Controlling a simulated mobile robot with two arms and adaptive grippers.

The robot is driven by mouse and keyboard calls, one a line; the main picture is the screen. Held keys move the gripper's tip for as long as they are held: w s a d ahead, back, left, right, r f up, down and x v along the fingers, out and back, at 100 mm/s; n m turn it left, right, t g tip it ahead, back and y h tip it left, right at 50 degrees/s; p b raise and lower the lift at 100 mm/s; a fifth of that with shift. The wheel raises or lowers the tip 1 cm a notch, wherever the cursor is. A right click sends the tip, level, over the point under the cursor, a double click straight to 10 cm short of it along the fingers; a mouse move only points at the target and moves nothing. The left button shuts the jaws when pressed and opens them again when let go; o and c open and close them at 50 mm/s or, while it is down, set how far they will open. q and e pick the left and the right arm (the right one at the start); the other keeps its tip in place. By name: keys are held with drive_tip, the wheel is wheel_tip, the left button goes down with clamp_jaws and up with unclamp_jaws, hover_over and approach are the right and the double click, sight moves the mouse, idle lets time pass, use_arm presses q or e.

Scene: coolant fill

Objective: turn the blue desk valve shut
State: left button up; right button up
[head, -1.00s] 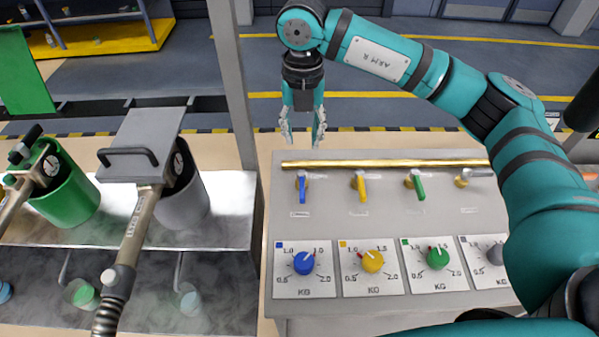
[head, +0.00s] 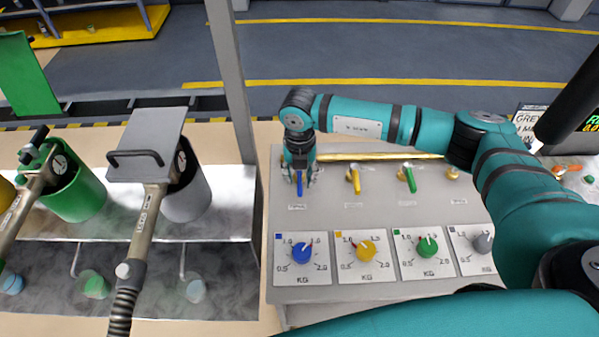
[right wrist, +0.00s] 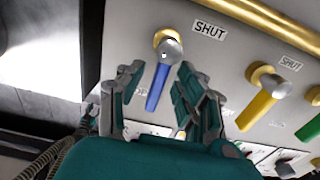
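The blue desk valve (head: 300,187) is a blue lever at the left end of the desk's valve row, pointing toward the desk's front. In the right wrist view the blue lever (right wrist: 158,87) hangs from a round metal hub, with a SHUT label (right wrist: 209,30) to the right of the hub. My right gripper (head: 300,182) is down over this valve. In the right wrist view its fingers (right wrist: 158,80) are apart, one on each side of the lever, with gaps visible. My left gripper is not in view.
A yellow lever (head: 354,180) and a green lever (head: 409,178) stand to the right. A brass pipe (head: 385,157) runs behind the valves. Blue, yellow, green and grey dials line the desk's front. A grey post (head: 232,85) rises at the left.

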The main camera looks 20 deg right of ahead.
clamp_jaws()
idle(0.4)
